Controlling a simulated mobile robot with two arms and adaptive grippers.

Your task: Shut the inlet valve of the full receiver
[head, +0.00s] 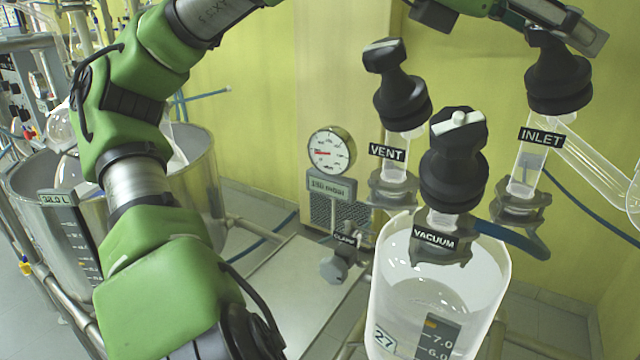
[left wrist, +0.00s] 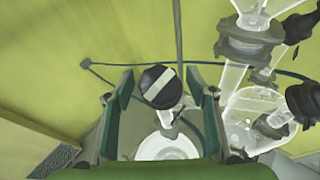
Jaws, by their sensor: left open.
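The receiver (head: 385,290) is a clear glass vessel with clear liquid, a number 27 tag and a scale showing 7.0 and 6.0. Its inlet valve (head: 558,85), a black knob on a glass neck labelled INLET, stands at the right. My left gripper (head: 572,28) is at the top right, over the inlet knob and hiding part of its top. In the left wrist view the open left gripper (left wrist: 161,75) has its fingers on either side of a black knob with a white bar (left wrist: 158,86), apparently the inlet's. Gaps show on both sides. My right gripper is not seen.
The vent valve (head: 402,98) and vacuum valve (head: 453,165) stand close by, left of the inlet. A slanted glass tube (head: 600,160) joins at the right. Steel vessels (head: 205,170) stand at left.

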